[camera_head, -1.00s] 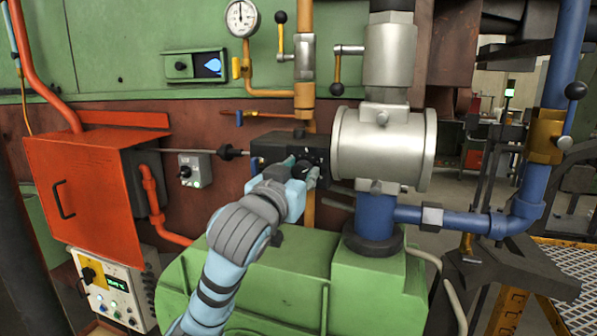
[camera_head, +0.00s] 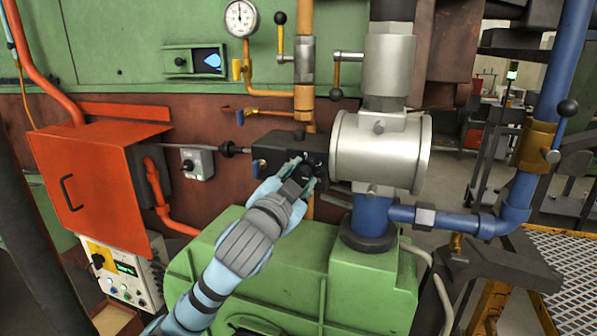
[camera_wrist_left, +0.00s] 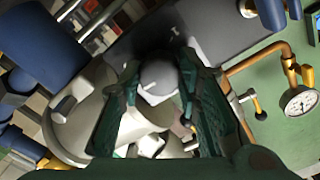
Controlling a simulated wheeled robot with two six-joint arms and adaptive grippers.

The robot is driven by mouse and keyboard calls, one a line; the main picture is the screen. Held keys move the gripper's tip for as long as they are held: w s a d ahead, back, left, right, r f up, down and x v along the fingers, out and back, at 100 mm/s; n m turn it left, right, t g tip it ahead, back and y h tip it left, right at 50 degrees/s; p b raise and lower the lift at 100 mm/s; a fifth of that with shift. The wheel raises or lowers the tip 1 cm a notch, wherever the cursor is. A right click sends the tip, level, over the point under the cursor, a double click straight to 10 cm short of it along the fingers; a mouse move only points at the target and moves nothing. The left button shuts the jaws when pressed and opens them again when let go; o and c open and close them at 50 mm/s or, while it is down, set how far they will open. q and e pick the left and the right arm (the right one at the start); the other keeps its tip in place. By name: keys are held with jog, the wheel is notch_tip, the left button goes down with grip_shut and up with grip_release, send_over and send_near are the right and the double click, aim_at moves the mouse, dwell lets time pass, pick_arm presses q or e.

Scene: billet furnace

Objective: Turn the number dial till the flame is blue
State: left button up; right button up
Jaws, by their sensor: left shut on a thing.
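The number dial is a dark round knob (camera_head: 307,170) on the front of a black box (camera_head: 270,152), left of the big silver cylinder. In the left wrist view the dial (camera_wrist_left: 158,80) shows a grey face with a white pointer mark; its numbers cannot be read. My left gripper (camera_head: 306,174) is shut on the dial, with a green finger on either side; the fingers also show in the wrist view (camera_wrist_left: 155,95). A blue flame (camera_head: 212,61) shows in the small dark window on the green furnace wall. My right gripper is not in view.
A silver cylinder (camera_head: 375,152) stands close right of the dial, on a blue pipe (camera_head: 375,220). A green housing (camera_head: 290,275) lies below my left arm. An orange box (camera_head: 85,180) and a control panel (camera_head: 125,275) stand at left. A pressure gauge (camera_head: 240,18) hangs above.

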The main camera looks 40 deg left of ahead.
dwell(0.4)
pick_arm(q)
jog(key=o, duration=0.9)
jog(key=shift+c, duration=0.2)
jog(key=shift+o, duration=1.4)
jog(key=shift+w, duration=0.1)
jog(key=shift+a, duration=0.15)
notch_tip(320, 180, up, 10)
